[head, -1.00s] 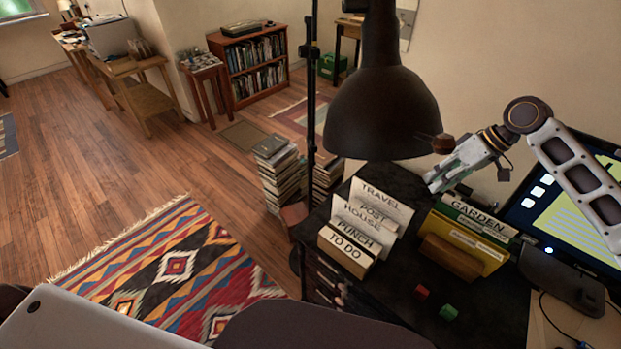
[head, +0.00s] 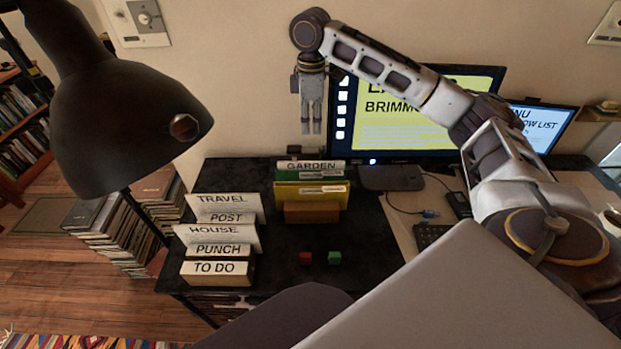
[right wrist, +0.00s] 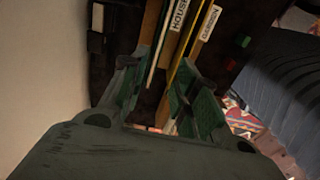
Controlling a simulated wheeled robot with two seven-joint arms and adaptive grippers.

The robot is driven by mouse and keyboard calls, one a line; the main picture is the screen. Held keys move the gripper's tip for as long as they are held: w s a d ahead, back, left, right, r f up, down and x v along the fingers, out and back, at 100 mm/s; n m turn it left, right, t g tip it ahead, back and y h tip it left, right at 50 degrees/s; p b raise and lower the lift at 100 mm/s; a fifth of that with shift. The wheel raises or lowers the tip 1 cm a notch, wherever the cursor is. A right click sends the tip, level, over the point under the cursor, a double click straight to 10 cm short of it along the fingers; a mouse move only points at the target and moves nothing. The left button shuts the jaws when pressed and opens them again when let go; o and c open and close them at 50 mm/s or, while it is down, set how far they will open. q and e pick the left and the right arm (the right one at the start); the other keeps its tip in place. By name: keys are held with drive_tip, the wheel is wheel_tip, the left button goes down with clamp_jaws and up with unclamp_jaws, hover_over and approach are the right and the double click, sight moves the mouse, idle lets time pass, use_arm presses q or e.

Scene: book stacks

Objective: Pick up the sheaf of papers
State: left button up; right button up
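No loose sheaf lies apart on the desk; which papers are the sheaf I cannot tell. White papers (head: 222,207) labelled TRAVEL, POST and HOUSE stand upright at the desk's left, behind PUNCH and TO DO cards (head: 217,267). A green folder (head: 316,174) labelled GARDEN and a yellow folder (head: 311,196) stand in a wooden holder (head: 312,215). My right gripper (head: 311,131) points down behind and above these folders. In the right wrist view its fingers (right wrist: 160,90) are apart, with labelled folder edges (right wrist: 177,38) beyond them. My left gripper is out of view.
A dark lamp (head: 120,115) hangs over the left. A red cube (head: 306,258) and a green cube (head: 334,258) lie in front of the holder. Book stacks (head: 115,230) stand on the floor at left.

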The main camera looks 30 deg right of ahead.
hover_over(311, 162)
wheel_tip(311, 162, down, 7)
drive_tip(key=shift+d+f+b, duration=0.1)
drive_tip(key=shift+f+b, duration=0.05)
drive_tip(key=shift+b, duration=0.15)
drive_tip(key=shift+f, duration=1.15)
wheel_tip(311, 162, down, 4)
drive_tip(key=shift+r, duration=0.2)
drive_tip(key=shift+f, duration=0.35)
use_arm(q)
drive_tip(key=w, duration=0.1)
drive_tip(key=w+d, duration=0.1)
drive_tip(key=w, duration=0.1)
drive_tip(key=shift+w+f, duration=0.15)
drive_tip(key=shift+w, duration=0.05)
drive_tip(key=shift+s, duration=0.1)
